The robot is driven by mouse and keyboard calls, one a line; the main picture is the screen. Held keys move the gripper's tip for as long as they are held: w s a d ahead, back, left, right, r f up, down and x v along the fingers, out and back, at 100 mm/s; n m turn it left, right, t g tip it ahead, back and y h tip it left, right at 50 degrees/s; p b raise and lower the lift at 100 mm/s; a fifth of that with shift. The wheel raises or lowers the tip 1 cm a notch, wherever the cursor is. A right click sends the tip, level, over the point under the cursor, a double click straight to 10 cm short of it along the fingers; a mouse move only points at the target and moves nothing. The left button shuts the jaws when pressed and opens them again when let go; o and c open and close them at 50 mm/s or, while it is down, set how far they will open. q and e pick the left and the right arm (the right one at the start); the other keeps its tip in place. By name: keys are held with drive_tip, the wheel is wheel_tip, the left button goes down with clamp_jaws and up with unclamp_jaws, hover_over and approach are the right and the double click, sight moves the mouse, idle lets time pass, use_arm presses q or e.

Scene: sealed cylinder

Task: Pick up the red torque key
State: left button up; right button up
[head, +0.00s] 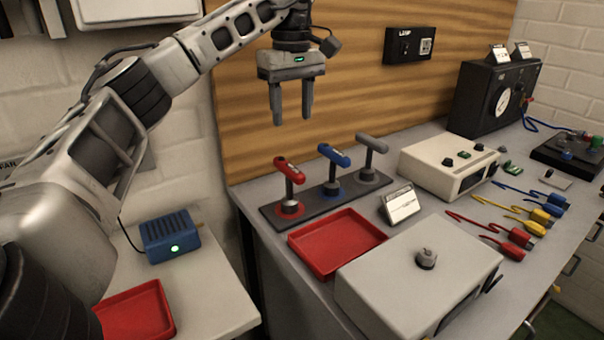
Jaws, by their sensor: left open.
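The red torque key (287,171) stands upright in a dark rack (317,200) on the bench, at the rack's left end. It has a red T-shaped handle and a metal shaft rising from a red collar. A blue key (333,155) and a grey key (372,144) stand to its right in the same rack. My left gripper (292,116) is open and empty, with its fingers pointing down. In the picture it is above the red key, clear of it; the exact depth gap is hard to tell. My right gripper does not show.
A red tray (338,243) lies in front of the rack, with a beige box (421,278) and a small white card (400,206) nearby. A beige instrument (450,165) and coloured cables (503,237) are to the right. A wooden panel (340,95) stands behind.

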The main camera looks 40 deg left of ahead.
sight(288, 164)
use_arm(q)
drive_tip(key=f, duration=0.8)
drive_tip(key=shift+s+f, duration=0.3)
drive_tip(key=shift+f, duration=0.05)
drive_tip(key=shift+s+f+p, duration=0.15)
drive_tip(key=shift+f+p, duration=0.05)
drive_tip(key=shift+f, duration=1.15)
drive_tip(key=shift+s+f+p, duration=0.15)
drive_tip(key=shift+f+p, duration=0.05)
drive_tip(key=shift+f, duration=1.1)
drive_tip(key=shift+a, duration=0.1)
clamp_jaws()
